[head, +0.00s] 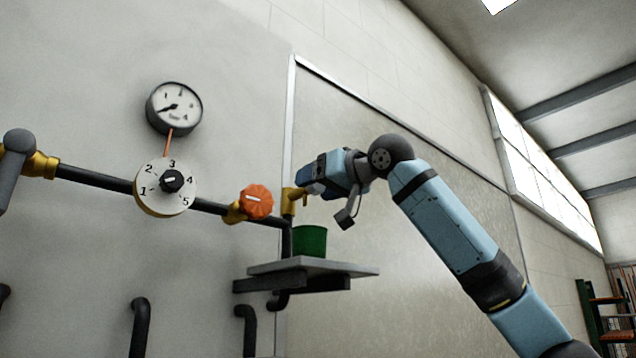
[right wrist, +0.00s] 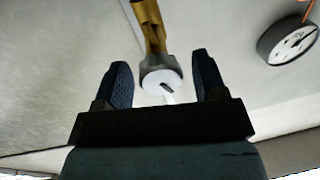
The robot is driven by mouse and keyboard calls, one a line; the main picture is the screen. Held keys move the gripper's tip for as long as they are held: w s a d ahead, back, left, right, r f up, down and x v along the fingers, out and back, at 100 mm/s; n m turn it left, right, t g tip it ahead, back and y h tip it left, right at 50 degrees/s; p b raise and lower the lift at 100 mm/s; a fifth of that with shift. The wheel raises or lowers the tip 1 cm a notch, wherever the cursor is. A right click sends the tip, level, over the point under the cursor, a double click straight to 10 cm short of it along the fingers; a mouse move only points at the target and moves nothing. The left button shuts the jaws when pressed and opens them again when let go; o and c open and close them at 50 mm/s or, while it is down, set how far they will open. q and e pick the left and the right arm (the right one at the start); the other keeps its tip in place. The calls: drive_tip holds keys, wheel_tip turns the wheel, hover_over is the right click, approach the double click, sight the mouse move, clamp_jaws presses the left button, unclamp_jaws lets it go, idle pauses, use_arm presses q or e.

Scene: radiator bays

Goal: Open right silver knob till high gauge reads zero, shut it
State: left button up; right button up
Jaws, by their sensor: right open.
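The silver knob (right wrist: 161,80), a pale round cap with a dark slot, sits on a brass fitting (right wrist: 150,25) in the right wrist view. My right gripper (right wrist: 162,66) is open, with one dark finger on each side of the knob; I cannot tell whether they touch it. In the head view my right gripper (head: 308,178) is at the brass fitting (head: 290,200) at the pipe's right end and hides the knob. The high gauge (head: 174,108) has its needle toward the lower left; its exact reading is too small to tell. My left gripper is out of view.
An orange knob (head: 257,202) and a numbered dial (head: 166,187) sit on the dark pipe left of the gripper. A green cup (head: 310,240) stands on a grey shelf (head: 350,269) below the fitting. A grey lever (head: 17,150) is at far left.

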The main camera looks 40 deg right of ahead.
drive_tip(key=c, duration=0.9)
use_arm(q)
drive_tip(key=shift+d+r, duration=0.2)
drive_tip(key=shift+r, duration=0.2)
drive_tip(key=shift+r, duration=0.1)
use_arm(e)
drive_tip(key=shift+r, duration=0.1)
